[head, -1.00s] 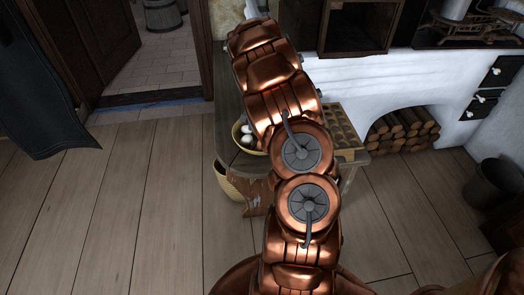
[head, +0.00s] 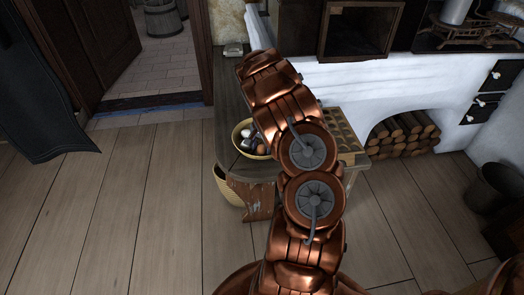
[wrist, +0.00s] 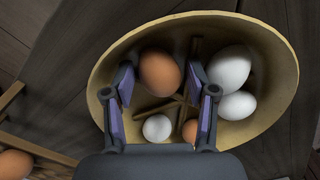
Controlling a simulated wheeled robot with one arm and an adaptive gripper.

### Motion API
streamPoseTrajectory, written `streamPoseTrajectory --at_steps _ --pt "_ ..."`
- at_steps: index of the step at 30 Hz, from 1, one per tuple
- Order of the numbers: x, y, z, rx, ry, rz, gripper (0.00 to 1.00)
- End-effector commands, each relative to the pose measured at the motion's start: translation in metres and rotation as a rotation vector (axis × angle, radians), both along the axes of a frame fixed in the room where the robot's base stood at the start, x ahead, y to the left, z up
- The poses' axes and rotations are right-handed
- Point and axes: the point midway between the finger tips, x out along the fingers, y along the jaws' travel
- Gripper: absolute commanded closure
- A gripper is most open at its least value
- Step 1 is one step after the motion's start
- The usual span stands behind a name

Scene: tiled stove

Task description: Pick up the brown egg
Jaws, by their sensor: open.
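A brown egg (wrist: 160,72) lies in a yellowish oval bowl (wrist: 107,62) in the wrist view. My gripper (wrist: 161,84) is open above the bowl, with one purple-padded finger on each side of this egg and nothing clamped. A second brown egg (wrist: 190,131) is in the bowl, partly hidden by the right finger. Another brown egg (wrist: 14,163) sits outside the bowl at the lower left. In the head view the bowl (head: 239,147) stands on a dark wooden bench, partly behind my arm.
White eggs (wrist: 229,69) (wrist: 238,105) (wrist: 157,127) and brown sticks share the bowl with the brown eggs. An egg tray (head: 350,143) stands right of the bowl on the bench (head: 228,95). A basket (head: 228,187) is below. The white stove (head: 350,85) rises behind.

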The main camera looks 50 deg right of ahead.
Motion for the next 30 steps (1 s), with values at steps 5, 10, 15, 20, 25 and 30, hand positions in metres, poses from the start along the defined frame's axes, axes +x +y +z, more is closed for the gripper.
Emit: streamPoseTrajectory --at_steps 5,10,15,20,25,30 --pt "0.000 0.000 -0.001 -0.001 -0.001 0.000 0.43" --pt "0.000 0.000 -0.001 -0.001 -0.001 0.000 0.58" --pt "0.000 0.000 0.000 -0.001 -0.001 0.000 0.69" --pt "0.000 0.000 0.000 -0.001 -0.001 0.000 0.69" --pt "0.001 -0.001 0.009 -0.003 -0.003 -0.001 0.69" --pt "0.002 -0.001 0.036 -0.005 -0.005 0.001 0.69"
